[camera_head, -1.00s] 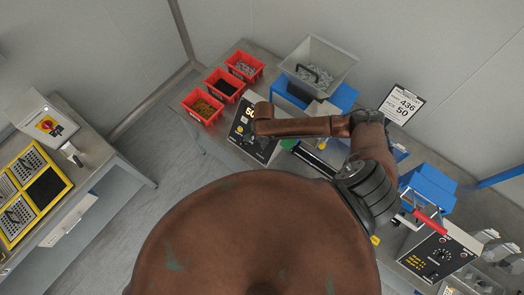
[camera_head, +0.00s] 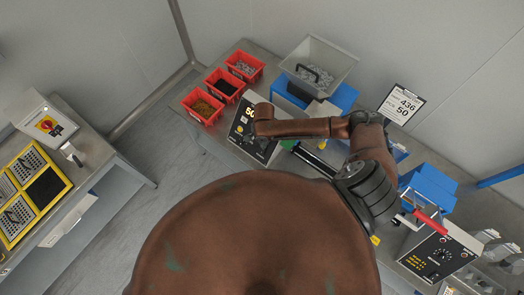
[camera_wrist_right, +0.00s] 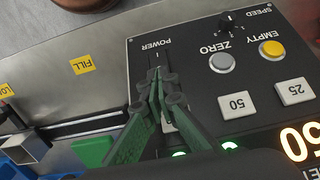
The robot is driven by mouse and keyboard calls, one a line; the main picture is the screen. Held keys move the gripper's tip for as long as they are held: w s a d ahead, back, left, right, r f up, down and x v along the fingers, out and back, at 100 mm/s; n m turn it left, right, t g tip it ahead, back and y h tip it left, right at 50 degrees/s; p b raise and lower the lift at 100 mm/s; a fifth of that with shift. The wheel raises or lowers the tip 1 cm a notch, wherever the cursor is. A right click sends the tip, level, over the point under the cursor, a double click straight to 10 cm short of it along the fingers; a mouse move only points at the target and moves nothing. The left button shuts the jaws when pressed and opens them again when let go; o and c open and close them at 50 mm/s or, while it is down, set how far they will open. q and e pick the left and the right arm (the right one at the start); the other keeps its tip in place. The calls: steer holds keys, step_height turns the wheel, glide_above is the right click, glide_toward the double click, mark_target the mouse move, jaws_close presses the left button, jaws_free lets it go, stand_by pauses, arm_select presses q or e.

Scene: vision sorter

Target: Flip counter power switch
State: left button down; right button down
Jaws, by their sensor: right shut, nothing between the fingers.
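The counter's black control panel (camera_head: 238,131) stands on the bench in the head view, partly covered by my right arm. In the right wrist view the panel (camera_wrist_right: 195,75) fills the right side. Its POWER label (camera_wrist_right: 157,43) is readable. My right gripper (camera_wrist_right: 160,76) is shut and empty, its green fingers together over the power switch area just below that label. The fingers hide most of the switch, so I cannot tell its position or whether they touch it. The orange display (camera_wrist_right: 302,142) is lit. My left gripper is not in view.
Beside the switch area are a ZERO button (camera_wrist_right: 222,63), a yellow EMPTY button (camera_wrist_right: 271,49), a SPEED knob (camera_wrist_right: 230,22) and buttons marked 50 and 25. Red bins (camera_head: 203,120) stand left of the counter. A grey hopper (camera_head: 341,62) is behind it.

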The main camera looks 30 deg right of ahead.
steer(key=shift+s+f, duration=0.1)
steer(key=shift+f, duration=0.6)
stand_by(0.3)
step_height(320, 180, up, 7)
steer(key=p, duration=0.8)
stand_by(0.4)
stand_by(0.4)
